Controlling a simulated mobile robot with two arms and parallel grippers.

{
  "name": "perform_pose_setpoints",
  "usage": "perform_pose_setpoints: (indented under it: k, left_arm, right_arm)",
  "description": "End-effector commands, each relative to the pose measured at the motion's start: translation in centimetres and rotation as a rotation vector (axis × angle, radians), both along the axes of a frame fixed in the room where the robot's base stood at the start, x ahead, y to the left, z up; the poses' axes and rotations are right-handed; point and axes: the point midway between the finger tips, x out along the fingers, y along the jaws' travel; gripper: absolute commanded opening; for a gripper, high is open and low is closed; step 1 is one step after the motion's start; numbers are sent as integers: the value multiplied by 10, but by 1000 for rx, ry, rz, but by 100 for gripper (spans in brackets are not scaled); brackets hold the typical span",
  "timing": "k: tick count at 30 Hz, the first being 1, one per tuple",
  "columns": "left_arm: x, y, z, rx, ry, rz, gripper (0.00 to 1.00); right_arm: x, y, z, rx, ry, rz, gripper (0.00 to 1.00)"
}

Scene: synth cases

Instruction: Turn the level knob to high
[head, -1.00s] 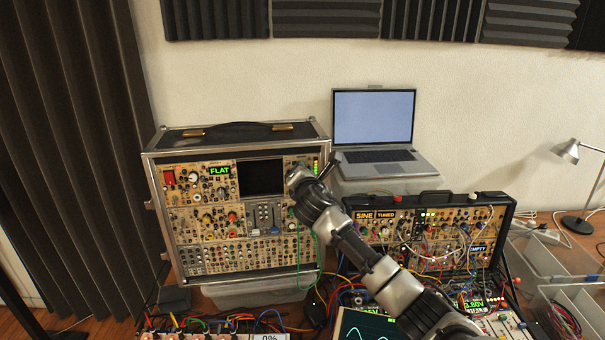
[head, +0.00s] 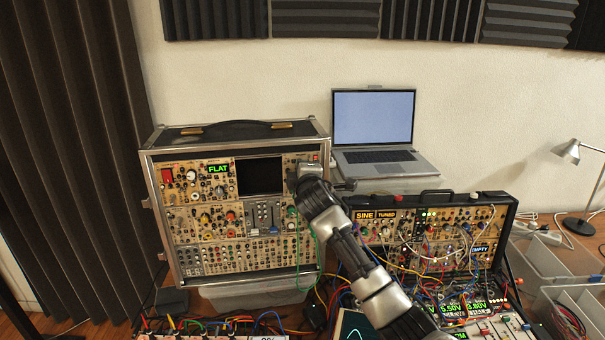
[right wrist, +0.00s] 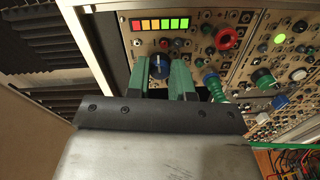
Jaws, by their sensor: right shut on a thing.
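The level knob (right wrist: 159,66) is a dark blue knob with a pale pointer mark on a tan panel in the right wrist view. It lies between the two green fingers of my right gripper (right wrist: 162,76), which are shut on it. A meter (right wrist: 160,24) with red, orange, yellow and green lit squares runs above it. In the head view my right gripper (head: 300,180) is at the upper right of the large synth case (head: 148,190) and covers the knob. I cannot read the knob's scale. My left gripper is not in view.
Green and red knobs sit close to the fingers. A laptop (head: 374,117) and a smaller patched synth case (head: 512,225) stand to the right, with loose cables below. A lamp (head: 567,152) stands at the far right.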

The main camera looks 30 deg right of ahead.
Motion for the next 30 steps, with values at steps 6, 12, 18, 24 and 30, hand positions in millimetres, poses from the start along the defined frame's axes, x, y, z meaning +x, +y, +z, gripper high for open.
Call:
perform_pose_setpoints:
  k: [6,12,18,24,30]
  left_arm:
    - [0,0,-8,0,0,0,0]
    - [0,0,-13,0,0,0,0]
    - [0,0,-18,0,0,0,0]
    - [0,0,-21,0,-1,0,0]
    - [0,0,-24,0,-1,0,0]
  right_arm:
    - [0,0,-3,191,-80,0,0]
    - [0,0,-3,364,-156,0,0]
    - [0,1,-4,530,-227,0,0]
    - [0,1,-4,665,-286,-1,0]
    - [0,0,-4,758,-326,-1,0]
